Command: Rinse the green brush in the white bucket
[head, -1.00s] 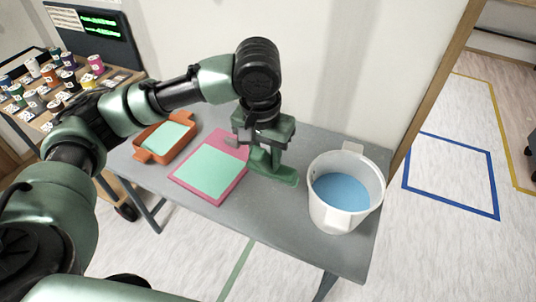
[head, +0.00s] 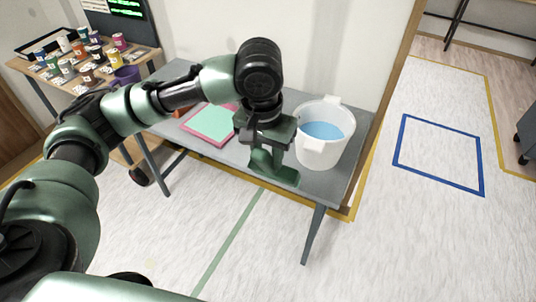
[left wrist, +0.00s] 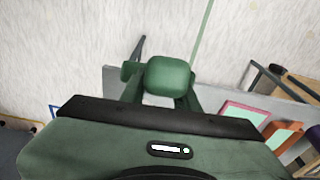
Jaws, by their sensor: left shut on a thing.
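The green brush (head: 274,170) is in my left gripper (head: 262,145), which is shut on it. The brush hangs across the table's front edge in the head view, left of the bucket and apart from it in the picture. Its height above the table is hard to tell. In the left wrist view the brush (left wrist: 168,76) shows between the fingers, with floor behind it. The white bucket (head: 312,153) stands upright at the table's right end with blue liquid (head: 324,130) inside. My right gripper is not in view.
The grey table (head: 228,156) carries a pink-edged board (head: 208,123) and an orange tray (head: 180,112), mostly hidden by my arm. A wall rises behind it. The floor in front is clear.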

